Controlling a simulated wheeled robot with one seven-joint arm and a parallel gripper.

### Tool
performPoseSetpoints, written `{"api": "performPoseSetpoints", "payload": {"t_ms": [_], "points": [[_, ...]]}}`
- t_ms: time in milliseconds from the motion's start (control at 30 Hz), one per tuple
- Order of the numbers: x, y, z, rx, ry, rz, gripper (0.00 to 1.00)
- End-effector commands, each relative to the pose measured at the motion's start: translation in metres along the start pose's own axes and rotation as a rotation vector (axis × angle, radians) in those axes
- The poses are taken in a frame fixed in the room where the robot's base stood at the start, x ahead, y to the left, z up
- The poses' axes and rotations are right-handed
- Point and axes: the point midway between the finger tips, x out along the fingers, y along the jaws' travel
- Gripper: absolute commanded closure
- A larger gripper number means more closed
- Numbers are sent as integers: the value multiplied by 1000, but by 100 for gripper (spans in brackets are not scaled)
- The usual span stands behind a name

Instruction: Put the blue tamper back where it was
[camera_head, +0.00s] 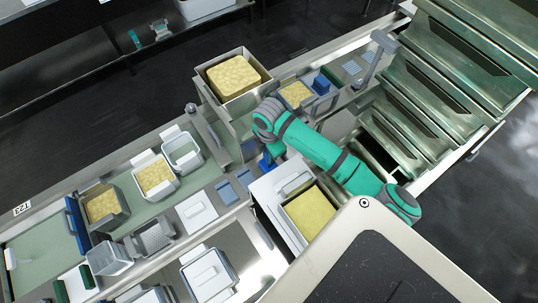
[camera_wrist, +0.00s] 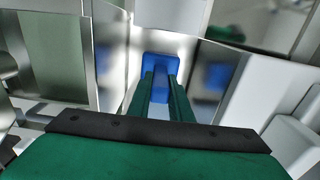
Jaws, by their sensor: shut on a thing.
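The blue tamper (camera_wrist: 161,72) is between the two green fingers of my gripper (camera_wrist: 165,95) in the wrist view. My gripper is shut on it, and the blue face shows just beyond the fingertips. In the head view the blue tamper (camera_head: 266,161) shows only in part, below the wrist of my teal arm. It is beside the white lidded box and near the metal bin. The fingers are mostly hidden there, and I cannot tell whether the tamper touches the surface below.
A metal bin (camera_head: 232,102) full of curd stands behind my arm. Blue pads (camera_head: 227,193) lie on the counter at left. A yellow-filled tray (camera_head: 287,216) is under my arm. A blue block (camera_head: 322,84) stands farther right. Shiny metal walls (camera_wrist: 107,45) are close around the fingers.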

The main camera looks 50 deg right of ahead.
Motion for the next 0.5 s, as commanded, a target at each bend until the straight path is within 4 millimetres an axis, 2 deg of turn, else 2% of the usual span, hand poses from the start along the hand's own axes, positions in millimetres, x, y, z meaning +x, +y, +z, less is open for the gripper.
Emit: {"api": "performPoseSetpoints", "payload": {"t_ms": [133,167,233,500], "points": [[3,0,0,0,0,0,100],[3,0,0,0,0,0,79],[3,0,0,0,0,0,63],[2,0,0,0,0,0,63]]}}
